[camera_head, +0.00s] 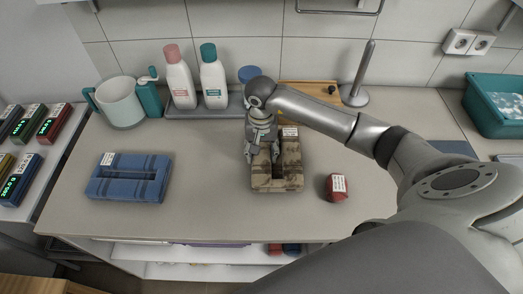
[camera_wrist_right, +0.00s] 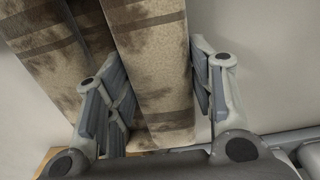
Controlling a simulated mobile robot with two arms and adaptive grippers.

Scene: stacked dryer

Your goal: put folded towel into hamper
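A brown patterned folded towel (camera_head: 291,178) with a slot along its middle and a white label lies on the counter. It fills much of the right wrist view (camera_wrist_right: 155,65). My right gripper (camera_head: 257,152) points down at the towel's left part. In the wrist view its two fingers (camera_wrist_right: 165,95) are spread, one on each side of one towel arm, with the left finger in or over the slot. Whether they touch the cloth is unclear. A blue folded towel (camera_head: 104,182) lies at the left of the counter. My left gripper is out of view. I cannot identify a hamper.
A red labelled item (camera_head: 337,187) lies just right of the brown towel. Behind stand a cup (camera_head: 121,103), two bottles (camera_head: 180,82) (camera_head: 213,80) and a paper-roll stand (camera_head: 357,85). A teal bin (camera_head: 478,108) is at far right. The counter between the towels is clear.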

